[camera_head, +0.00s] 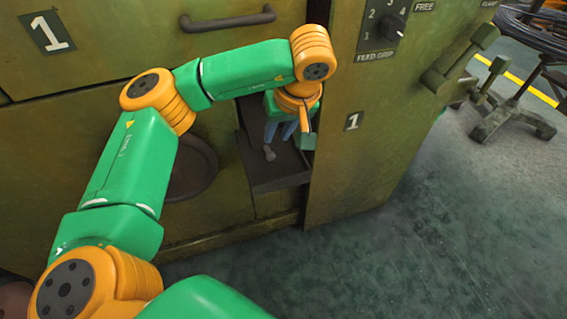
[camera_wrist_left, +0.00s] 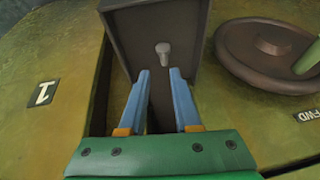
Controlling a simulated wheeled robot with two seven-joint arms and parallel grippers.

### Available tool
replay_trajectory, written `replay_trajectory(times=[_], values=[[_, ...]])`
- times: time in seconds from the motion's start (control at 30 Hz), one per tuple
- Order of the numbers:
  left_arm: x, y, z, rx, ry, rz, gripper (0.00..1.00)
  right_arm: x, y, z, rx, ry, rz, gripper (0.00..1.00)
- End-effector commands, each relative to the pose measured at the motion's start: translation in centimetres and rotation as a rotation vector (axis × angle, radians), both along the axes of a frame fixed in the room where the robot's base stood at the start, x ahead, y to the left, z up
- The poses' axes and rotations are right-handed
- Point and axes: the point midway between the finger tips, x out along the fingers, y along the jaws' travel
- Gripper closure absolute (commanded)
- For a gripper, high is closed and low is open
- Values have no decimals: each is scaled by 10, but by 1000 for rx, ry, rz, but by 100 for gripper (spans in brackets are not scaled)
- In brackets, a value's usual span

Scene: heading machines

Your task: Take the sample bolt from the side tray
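The side tray (camera_head: 278,177) is a dark open tray in a recess of the green machine, and it also shows in the left wrist view (camera_wrist_left: 187,18). The sample bolt (camera_head: 269,153) is a small grey bolt in the tray, and it shows in the left wrist view (camera_wrist_left: 163,52) just beyond the fingertips. My left gripper (camera_wrist_left: 160,72) has two blue fingers, apart and empty, pointing at the bolt. In the head view my left gripper (camera_head: 280,133) is over the tray, partly hidden by its wrist. My right gripper is not in view.
A machine panel (camera_head: 365,150) marked 1 stands close to the right of the tray. A round dark handwheel (camera_head: 192,168) is to its left, and a drawer handle (camera_head: 228,20) is above. A grey stand (camera_head: 505,115) is at the far right. The floor in front is clear.

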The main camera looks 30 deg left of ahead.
Motion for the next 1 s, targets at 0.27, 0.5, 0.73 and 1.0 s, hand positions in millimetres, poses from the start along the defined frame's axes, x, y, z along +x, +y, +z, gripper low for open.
replay_trajectory(times=[0.27,0.5,0.73,1.0], values=[[3,19,-45,10,1,2,69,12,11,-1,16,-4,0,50],[7,25,-60,6,0,0,69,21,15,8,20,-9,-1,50],[7,25,-60,5,0,0,99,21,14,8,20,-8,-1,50],[7,25,-60,4,-1,0,100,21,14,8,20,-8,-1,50]])
